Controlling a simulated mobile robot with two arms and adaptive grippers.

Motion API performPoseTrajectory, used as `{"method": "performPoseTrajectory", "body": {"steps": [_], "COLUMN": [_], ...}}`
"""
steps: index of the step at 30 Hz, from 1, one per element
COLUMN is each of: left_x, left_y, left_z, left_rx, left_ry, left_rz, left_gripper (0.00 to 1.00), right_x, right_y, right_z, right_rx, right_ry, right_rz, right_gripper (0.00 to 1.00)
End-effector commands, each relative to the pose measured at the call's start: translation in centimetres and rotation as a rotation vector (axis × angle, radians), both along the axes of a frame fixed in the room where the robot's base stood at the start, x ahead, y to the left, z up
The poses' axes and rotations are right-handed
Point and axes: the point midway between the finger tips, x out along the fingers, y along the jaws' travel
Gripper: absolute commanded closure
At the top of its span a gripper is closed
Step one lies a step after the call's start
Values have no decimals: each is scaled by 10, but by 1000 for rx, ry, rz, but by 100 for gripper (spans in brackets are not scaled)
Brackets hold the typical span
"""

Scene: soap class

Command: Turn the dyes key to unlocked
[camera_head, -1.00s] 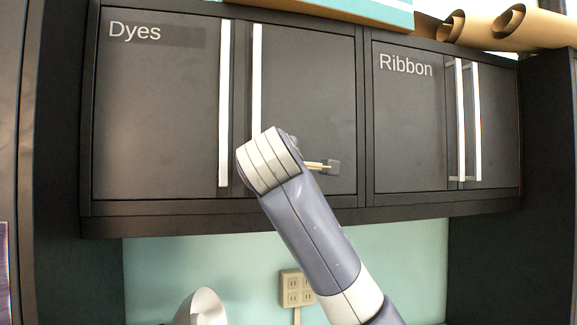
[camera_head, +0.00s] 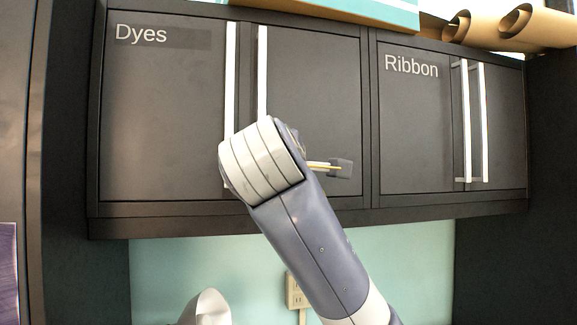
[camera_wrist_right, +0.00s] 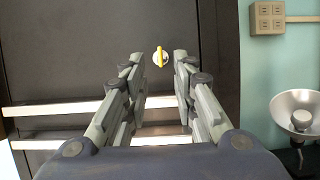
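The dyes cabinet (camera_head: 165,110), dark with two doors and white bar handles, is at the left in the head view. In the right wrist view, a yellow key (camera_wrist_right: 160,56) sits on a round silver lock on the dark front, its grip lengthwise up and down in that picture. My right gripper (camera_wrist_right: 158,66) is open there, its fingers on either side of the key in the picture; contact cannot be told. In the head view, my right arm hides most of the gripper; a grey tip (camera_head: 341,168) with a yellowish strip shows beside it. My left gripper is out of view.
The ribbon cabinet (camera_head: 415,130) is to the right. Brown rolls (camera_head: 530,24) lie on top. Below are a wall outlet (camera_wrist_right: 267,18) and a silver lamp shade (camera_wrist_right: 297,112). White handles (camera_wrist_right: 60,108) run close to the right gripper.

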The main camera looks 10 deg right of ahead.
Motion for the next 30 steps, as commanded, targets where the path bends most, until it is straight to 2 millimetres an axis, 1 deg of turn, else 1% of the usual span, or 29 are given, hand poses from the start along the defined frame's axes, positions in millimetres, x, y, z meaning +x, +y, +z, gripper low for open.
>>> {"method": "performPoseTrajectory", "body": {"steps": [1,3,6,9,24,26,27,29,30], "left_x": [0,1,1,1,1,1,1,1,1], "left_y": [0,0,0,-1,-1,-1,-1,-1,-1], "left_z": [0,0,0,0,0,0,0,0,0], "left_rx": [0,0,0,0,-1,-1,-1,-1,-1], "left_ry": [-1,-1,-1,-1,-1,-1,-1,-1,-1], "left_rz": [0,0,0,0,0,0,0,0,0], "left_gripper": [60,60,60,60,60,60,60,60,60], "right_x": [-10,-20,-30,-36,-36,-32,-28,-18,-10], "right_y": [4,8,11,13,13,13,13,13,12], "right_z": [1,1,0,0,-2,-9,-19,-41,-60], "right_rx": [0,0,1,1,2,11,21,49,74], "right_ry": [-3,-3,-1,0,3,12,23,50,72], "right_rz": [3,2,0,-1,0,5,11,25,36], "right_gripper": [74,74,74,74,74,74,74,74,74]}}
